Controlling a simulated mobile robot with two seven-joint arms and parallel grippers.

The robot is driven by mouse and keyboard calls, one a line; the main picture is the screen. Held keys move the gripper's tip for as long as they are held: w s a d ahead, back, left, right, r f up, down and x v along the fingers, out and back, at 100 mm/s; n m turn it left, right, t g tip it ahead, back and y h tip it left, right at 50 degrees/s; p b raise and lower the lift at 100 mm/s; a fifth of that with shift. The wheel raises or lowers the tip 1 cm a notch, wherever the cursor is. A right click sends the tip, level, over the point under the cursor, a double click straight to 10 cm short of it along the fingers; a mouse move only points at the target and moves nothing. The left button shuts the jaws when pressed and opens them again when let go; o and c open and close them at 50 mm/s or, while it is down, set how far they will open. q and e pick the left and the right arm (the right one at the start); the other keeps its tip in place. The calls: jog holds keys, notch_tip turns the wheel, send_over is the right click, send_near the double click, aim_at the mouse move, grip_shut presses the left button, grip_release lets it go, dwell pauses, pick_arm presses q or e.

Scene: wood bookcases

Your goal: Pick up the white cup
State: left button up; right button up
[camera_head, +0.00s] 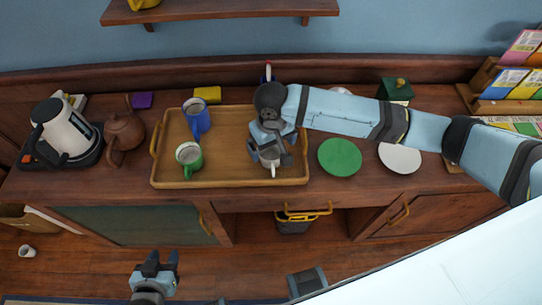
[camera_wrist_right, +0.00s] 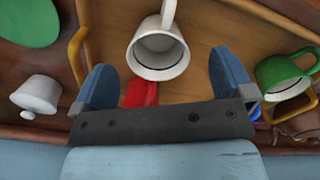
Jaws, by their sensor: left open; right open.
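The white cup (camera_head: 269,158) stands on the wooden tray (camera_head: 228,180), near its right side, partly hidden by my right gripper (camera_head: 266,146). In the right wrist view the white cup (camera_wrist_right: 157,50) has its mouth facing the camera and its handle pointing up. My left gripper (camera_head: 161,260) is open and empty, low in front of the cabinet.
A green mug (camera_head: 189,159) and a blue mug (camera_head: 196,117) share the tray. A red object (camera_wrist_right: 141,93) lies close to the right gripper. A green plate (camera_head: 339,157) and white plate (camera_head: 400,158) are to the right; a kettle (camera_head: 66,131) is left. Another white cup (camera_head: 27,251) is on the floor.

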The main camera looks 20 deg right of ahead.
aim_at(273, 157)
jog(key=shift+w+d+f, duration=0.1)
jog(key=shift+d+f, duration=0.05)
jog(key=shift+f, duration=1.6)
jog(key=shift+d+f, duration=0.1)
jog(key=shift+f, duration=1.65)
jog(key=c, duration=0.9)
jog(key=shift+c, duration=0.3)
jog(key=shift+r, duration=0.1)
